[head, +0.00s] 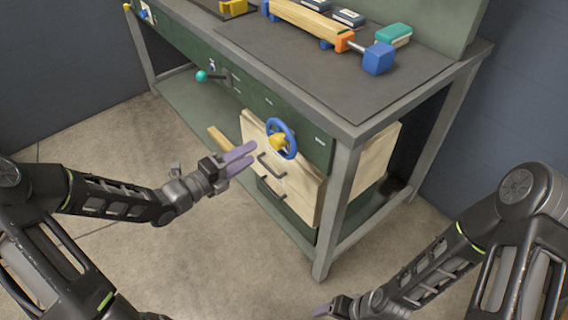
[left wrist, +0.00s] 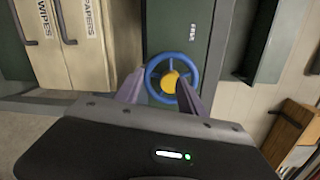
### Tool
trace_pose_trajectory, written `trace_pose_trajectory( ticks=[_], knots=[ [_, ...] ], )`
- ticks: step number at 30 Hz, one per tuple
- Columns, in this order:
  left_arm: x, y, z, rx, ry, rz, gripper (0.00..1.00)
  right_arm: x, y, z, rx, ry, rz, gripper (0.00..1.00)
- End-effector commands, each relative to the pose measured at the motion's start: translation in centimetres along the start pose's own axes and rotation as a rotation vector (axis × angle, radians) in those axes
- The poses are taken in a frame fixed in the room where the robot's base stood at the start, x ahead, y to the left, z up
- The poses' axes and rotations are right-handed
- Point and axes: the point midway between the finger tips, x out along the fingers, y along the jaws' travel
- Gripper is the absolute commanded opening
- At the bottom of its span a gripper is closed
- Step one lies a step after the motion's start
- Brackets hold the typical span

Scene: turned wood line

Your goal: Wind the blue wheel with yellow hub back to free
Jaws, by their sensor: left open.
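The blue wheel (head: 293,143) with its yellow hub (head: 278,142) is mounted on the green front of the bench, above the wooden drawers. My left gripper (head: 246,157) is open, with its purple fingers pointing at the wheel from the left and a little short of it. In the left wrist view the wheel (left wrist: 151,72) shows ahead, between and beyond the two fingers (left wrist: 160,88). The lower part of the wheel is partly hidden by the fingers.
Pale wooden drawers (head: 303,187) with dark handles stand out below the wheel. A teal-knobbed lever (head: 202,76) sticks out farther left. The bench leg (head: 338,200) stands right of the drawers. The benchtop (head: 290,62) holds a wooden piece (head: 300,21) and a blue block (head: 379,58).

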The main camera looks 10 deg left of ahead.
Motion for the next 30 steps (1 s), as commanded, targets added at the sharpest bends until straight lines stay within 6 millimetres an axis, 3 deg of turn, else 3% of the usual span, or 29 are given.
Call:
trace_pose_trajectory(
  ticks=[3,9,22,30],
  knots=[
    [0.0,-1.5,-1.0,0.263,0.043,-0.066,0.46,0.0,-0.1,0.0,-0.001,0.001,0.0,0.72],
    [-0.1,-2.2,-1.4,0.472,0.042,-0.104,0.46,0.0,-0.1,-0.1,-0.002,0.002,-0.001,0.72],
    [0.3,-2.2,-1.4,0.487,0.041,-0.102,0.46,0.0,-0.1,0.0,-0.001,0.001,0.0,0.72],
    [3.5,-2.5,-1.6,0.484,0.042,-0.105,0.46,-0.1,-0.1,0.0,-0.001,0.001,0.0,0.72]
  ],
)
